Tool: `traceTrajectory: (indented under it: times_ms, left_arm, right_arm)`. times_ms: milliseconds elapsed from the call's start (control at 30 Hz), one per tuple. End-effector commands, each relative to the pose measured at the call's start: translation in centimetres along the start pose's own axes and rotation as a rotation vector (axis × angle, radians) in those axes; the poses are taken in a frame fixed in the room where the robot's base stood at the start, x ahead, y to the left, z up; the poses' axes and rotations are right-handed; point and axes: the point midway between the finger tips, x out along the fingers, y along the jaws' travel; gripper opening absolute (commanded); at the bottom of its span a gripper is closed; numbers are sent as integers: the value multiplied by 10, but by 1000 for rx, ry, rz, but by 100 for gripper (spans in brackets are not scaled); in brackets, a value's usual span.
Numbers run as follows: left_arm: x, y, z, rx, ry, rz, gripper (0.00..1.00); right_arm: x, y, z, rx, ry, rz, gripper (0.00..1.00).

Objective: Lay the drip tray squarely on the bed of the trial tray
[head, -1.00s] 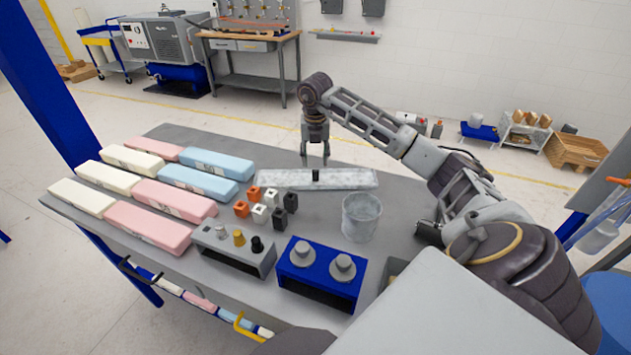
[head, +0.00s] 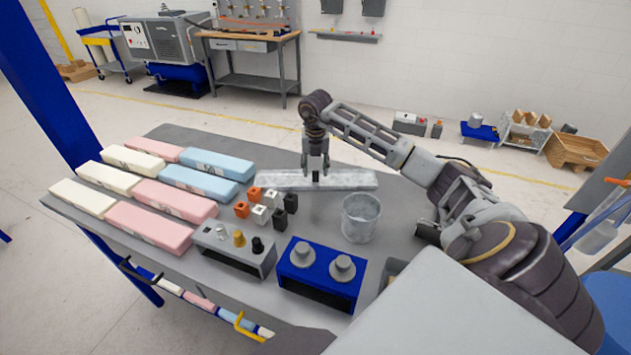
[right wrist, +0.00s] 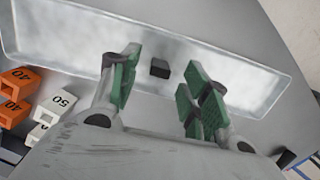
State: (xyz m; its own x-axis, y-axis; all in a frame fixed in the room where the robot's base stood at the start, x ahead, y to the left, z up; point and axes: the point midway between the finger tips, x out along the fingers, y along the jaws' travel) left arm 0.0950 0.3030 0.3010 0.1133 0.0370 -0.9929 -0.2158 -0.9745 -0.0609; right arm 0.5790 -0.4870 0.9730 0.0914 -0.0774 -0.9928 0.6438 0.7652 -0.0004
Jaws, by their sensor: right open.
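A long, shallow galvanized metal tray, which I take to be the drip tray (head: 350,180), lies on the grey table near its far edge. A small black knob (head: 316,176) stands at its middle. My right gripper (head: 316,166) points down over the tray, open, its fingers either side of the knob. In the right wrist view the knob (right wrist: 159,68) shows between the green-padded fingers, apart from both, with the tray (right wrist: 75,38) beneath. I cannot make out the trial tray for certain. My left gripper is out of view.
A grey bucket (head: 361,218) stands close in front of the tray's right end. Several numbered cubes (head: 262,214), a grey block with knobs (head: 235,248) and a blue block with two weights (head: 320,272) stand nearer. Foam bars (head: 148,225) fill the table's left.

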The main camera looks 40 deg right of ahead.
Motion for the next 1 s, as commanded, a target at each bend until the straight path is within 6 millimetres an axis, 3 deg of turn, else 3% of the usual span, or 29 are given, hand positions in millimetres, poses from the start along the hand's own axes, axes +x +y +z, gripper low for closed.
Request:
traceTrajectory:
  times_ms: [300,767,1000]
  left_arm:
    - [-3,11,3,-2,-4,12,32]
    - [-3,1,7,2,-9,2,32]
    - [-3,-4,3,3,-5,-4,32]
  right_arm:
    - [25,-1,0,2,0,0,46]
    - [26,0,0,2,-1,0,46]
    - [25,0,0,2,-1,0,17]
